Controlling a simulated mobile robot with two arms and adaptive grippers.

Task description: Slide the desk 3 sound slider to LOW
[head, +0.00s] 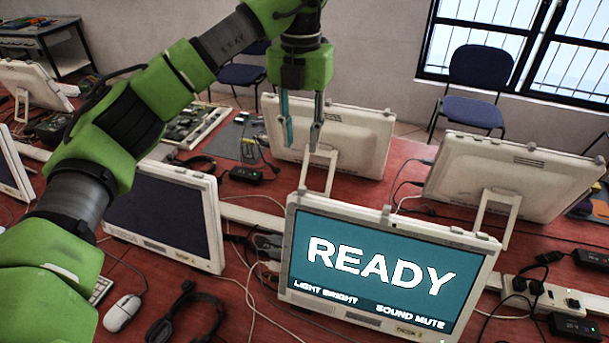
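A white monitor (395,264) stands at the front centre with a teal screen reading READY, LIGHT BRIGHT and SOUND MUTE. A small label (414,331) on its lower bezel starts with DESK; its number is hard to read. Small raised pieces sit along its top edge, one near the left end (301,191) and one near the right (483,236); I cannot tell which is the sound slider. My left gripper (302,144) points down, above and behind this monitor, apart from it. Its two fingers are spread with nothing between them. My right gripper is not in view.
A dark-screened monitor (163,218) stands to the left. Two monitors seen from behind (332,137) (523,184) stand across the red table (262,198). Cables, a mouse (122,313), a headset (190,314) and a power strip (545,293) lie around.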

